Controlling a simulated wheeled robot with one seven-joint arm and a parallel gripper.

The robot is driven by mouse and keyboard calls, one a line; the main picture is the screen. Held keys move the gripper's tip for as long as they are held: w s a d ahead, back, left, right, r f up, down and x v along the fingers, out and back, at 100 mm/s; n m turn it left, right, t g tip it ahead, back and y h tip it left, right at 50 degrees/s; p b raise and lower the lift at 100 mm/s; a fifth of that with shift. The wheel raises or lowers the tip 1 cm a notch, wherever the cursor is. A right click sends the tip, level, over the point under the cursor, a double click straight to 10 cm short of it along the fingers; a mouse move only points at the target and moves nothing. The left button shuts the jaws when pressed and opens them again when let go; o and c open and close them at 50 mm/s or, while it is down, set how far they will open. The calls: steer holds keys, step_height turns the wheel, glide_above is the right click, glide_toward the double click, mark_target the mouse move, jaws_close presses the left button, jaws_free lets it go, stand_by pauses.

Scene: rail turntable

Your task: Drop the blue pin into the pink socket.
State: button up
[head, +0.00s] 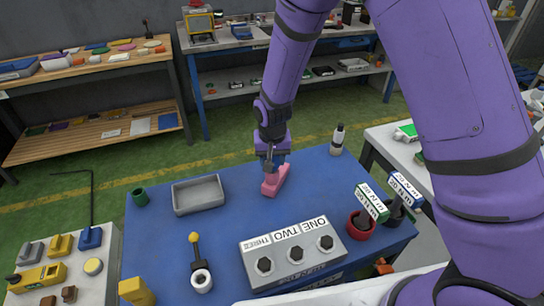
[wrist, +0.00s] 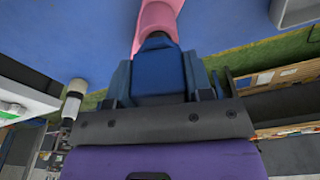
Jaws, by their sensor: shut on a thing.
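My gripper (head: 270,160) points down over the far middle of the blue table. In the wrist view its dark fingers (wrist: 158,85) are closed on a blue piece that I take for the blue pin (wrist: 156,68). The pink socket (head: 273,183) stands on the table right below the gripper. In the wrist view the pink socket (wrist: 157,18) shows just beyond the end of the blue piece. The two overlap in the picture, and I cannot tell whether the pin's tip is inside, touching or above. The head view does not show the pin clearly.
The blue table (head: 165,240) also holds a grey tray (head: 199,207), a green cup (head: 139,196), a yellow-knobbed lever (head: 194,240), a grey box (head: 292,277) with labels, a red cup (head: 360,229) with a sign, and a white bottle (head: 337,142). Bare table surrounds the socket.

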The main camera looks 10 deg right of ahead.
steer(key=shift+f, duration=0.7)
steer(key=o, duration=1.1)
steer(key=r, duration=0.3)
steer(key=s+r, duration=0.1)
steer(key=r, duration=0.6)
steer(key=shift+s+r, duration=0.15)
steer(key=shift+r, duration=0.2)
